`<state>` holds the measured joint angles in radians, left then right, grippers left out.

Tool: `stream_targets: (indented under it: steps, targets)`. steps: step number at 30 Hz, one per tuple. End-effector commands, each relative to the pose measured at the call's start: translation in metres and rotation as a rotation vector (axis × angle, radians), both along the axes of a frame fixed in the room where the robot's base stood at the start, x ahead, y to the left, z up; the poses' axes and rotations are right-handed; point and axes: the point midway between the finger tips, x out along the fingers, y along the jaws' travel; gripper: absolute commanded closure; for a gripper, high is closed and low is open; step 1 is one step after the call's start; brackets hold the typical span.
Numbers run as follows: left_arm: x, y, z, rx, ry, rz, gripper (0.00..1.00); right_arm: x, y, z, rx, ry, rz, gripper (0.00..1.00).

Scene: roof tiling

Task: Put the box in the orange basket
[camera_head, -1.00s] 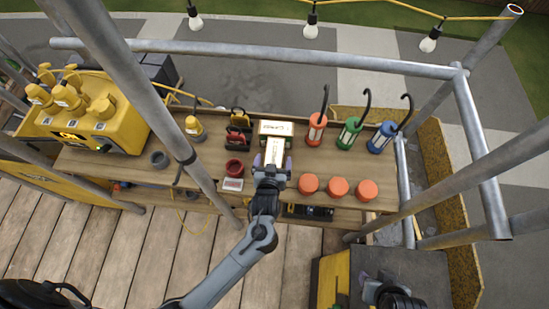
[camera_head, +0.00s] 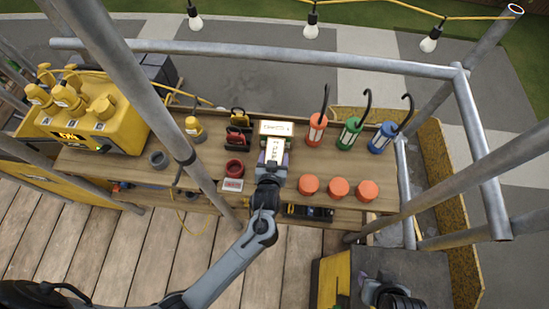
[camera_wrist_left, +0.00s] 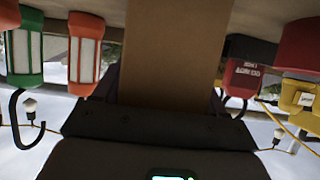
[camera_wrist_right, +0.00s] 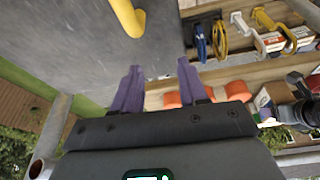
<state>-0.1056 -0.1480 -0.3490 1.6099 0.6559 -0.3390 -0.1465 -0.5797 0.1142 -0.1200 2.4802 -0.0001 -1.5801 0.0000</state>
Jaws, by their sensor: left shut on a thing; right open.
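A cardboard box with a pale printed top (camera_head: 275,149) is at the middle of the wooden bench. In the left wrist view its plain brown side (camera_wrist_left: 170,50) fills the space between the fingers. My left gripper (camera_head: 273,162) is shut on this box at its near end. A wider pale printed face (camera_head: 276,128) shows just behind; I cannot tell whether it belongs to the same box. My right gripper (camera_wrist_right: 158,80) is open and empty; only part of its arm shows at the bottom right of the head view. I cannot make out an orange basket.
Orange round containers (camera_head: 338,188) and upright orange (camera_head: 316,129), green (camera_head: 349,132) and blue (camera_head: 381,138) lamps stand right of the box. A red cup (camera_head: 234,168) and red-and-black tools (camera_head: 238,136) are left. Scaffold poles (camera_head: 270,58) surround the bench.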

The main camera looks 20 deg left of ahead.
Motion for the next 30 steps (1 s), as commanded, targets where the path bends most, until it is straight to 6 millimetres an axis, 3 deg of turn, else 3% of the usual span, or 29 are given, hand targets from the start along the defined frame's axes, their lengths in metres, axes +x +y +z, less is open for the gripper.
stream_targets:
  steps: [17,30]
  targets:
    - [0.001,0.0,0.008,-0.001,-0.005,0.0,0.88,0.0,-0.002,0.006,-0.011,0.0,0.007,0.57]
    - [0.001,0.0,0.036,-0.001,-0.005,0.0,0.88,0.0,-0.001,0.036,-0.006,0.001,0.004,0.57]
